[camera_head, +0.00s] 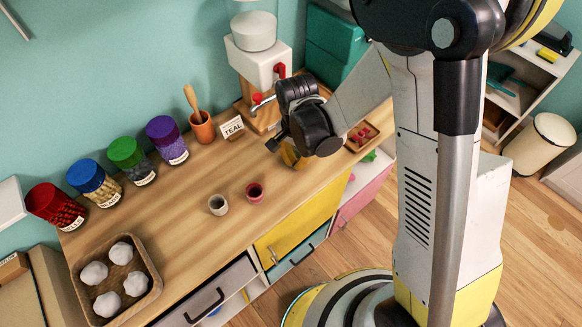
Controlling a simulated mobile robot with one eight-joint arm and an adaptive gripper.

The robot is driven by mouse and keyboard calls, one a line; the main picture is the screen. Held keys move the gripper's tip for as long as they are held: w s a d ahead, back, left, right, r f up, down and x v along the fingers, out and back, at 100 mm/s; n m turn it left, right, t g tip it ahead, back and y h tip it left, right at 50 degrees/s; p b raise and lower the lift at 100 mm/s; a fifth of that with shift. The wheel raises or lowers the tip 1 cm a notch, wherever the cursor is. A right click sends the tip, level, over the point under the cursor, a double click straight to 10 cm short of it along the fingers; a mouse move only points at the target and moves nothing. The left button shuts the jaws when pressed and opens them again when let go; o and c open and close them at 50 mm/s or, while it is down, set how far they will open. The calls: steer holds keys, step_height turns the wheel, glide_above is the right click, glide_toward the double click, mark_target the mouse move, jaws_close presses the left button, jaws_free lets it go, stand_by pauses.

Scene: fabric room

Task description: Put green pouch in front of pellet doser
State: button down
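The pellet doser (258,62) stands at the back of the wooden counter, a white body with a clear hopper of white material and a red lever. My gripper (283,152) points down over the counter, in front of the doser and slightly right. A yellow-orange patch (290,155) shows at its fingers; I cannot tell whether it is held or part of the gripper. A small green thing (370,156) shows low at the counter's right front edge, partly hidden; I cannot tell whether it is the green pouch. No other clear pouch shows.
A TEAL card (232,127) and an orange mortar (202,128) stand left of the doser. Several coloured jars line the wall. Two small cups (218,204) (255,192) stand mid-counter. A tray of white lumps (80,270) is at left, a red-filled tray (350,146) at right.

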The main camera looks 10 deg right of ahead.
steer(key=shift+w+d, duration=0.1)
steer(key=shift+w+d, duration=0.65)
steer(key=shift+w, duration=0.25)
